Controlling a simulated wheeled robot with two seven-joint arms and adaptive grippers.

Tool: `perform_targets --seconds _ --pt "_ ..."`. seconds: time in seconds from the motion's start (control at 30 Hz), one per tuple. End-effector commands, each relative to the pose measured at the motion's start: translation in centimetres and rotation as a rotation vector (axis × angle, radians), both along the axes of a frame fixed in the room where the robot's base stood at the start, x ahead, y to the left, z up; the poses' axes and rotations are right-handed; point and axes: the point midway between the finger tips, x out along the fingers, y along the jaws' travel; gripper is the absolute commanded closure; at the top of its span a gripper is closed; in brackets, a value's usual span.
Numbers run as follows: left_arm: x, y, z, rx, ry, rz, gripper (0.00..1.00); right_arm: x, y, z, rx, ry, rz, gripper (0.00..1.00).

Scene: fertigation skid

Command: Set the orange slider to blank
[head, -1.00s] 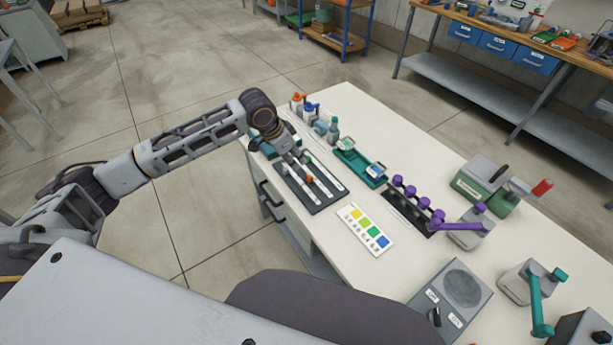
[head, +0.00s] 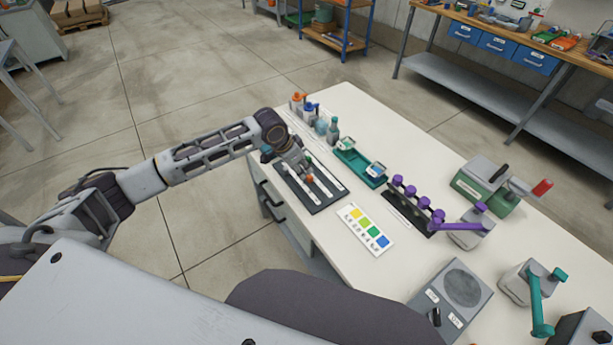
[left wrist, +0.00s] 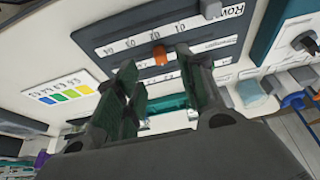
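The orange slider (head: 309,178) is a small orange knob on a white track of the dark slider panel (head: 316,208). It also shows in the left wrist view (left wrist: 160,55), where the track has printed numbers. My left gripper (head: 303,171) is over the panel, close to the orange slider. In the left wrist view its two fingers (left wrist: 156,61) are apart, with the orange knob showing in the gap near the tips. I cannot tell whether they touch it. A grey knob (left wrist: 210,9) sits on another track. My right gripper is in neither view.
A purple-knobbed row (head: 411,195) is to the right. The table's left edge is close to the panel.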

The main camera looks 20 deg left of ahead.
Motion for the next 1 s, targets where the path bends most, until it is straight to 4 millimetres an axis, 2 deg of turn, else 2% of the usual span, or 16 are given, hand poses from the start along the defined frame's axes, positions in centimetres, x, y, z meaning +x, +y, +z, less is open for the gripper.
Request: perform_targets --seconds 0.3,0.5,0.7,1.0 --pt "1.2 -1.0 -3.9 0.000 0.001 -0.001 0.61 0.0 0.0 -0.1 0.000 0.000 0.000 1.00" --pt "1.8 -1.5 -5.7 0.001 0.001 -0.001 0.61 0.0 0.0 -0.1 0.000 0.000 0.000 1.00" --pt "2.1 -1.7 -6.4 0.001 0.000 -0.002 0.61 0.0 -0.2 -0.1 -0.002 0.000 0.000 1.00" --pt "2.1 -1.7 -6.5 0.001 0.000 -0.002 0.61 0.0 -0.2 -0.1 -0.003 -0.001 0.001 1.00"
